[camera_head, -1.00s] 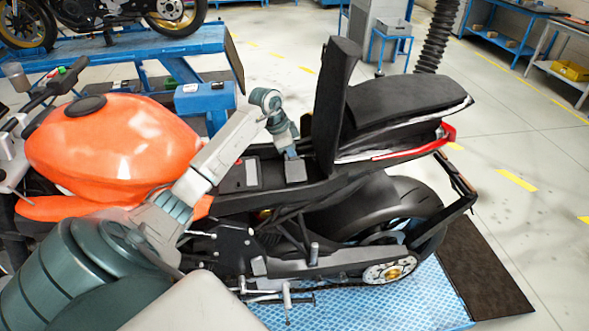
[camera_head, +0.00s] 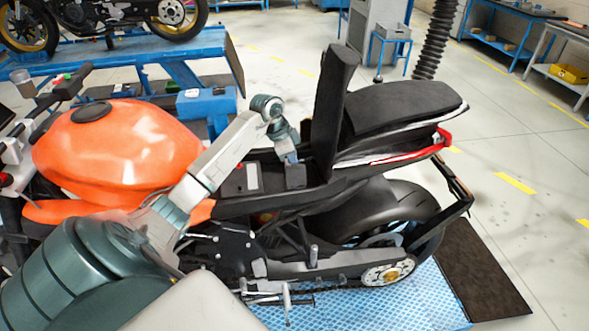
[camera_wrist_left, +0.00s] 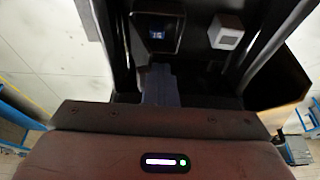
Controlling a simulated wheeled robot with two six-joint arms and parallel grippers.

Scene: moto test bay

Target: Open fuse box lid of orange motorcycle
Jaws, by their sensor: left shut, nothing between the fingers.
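The orange motorcycle (camera_head: 120,145) stands on a blue lift, its rear bay uncovered. A small black box (camera_head: 295,176), which looks like the fuse box, sits in the bay just in front of the upright black panel. I cannot tell how far its lid is raised. My left gripper (camera_head: 290,157) is shut and empty, its tip at the top of this box; contact is unclear. In the left wrist view, the shut fingers (camera_wrist_left: 160,85) point into the dark bay below a small blue-lit part (camera_wrist_left: 157,34). My right gripper is not in view.
The upright black panel (camera_head: 330,110) and tail seat (camera_head: 405,110) stand close to the right of my gripper. A battery-like block (camera_head: 242,180) with a white label lies to the left. A pale cube (camera_wrist_left: 225,32) shows in the wrist view. Open floor lies at right.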

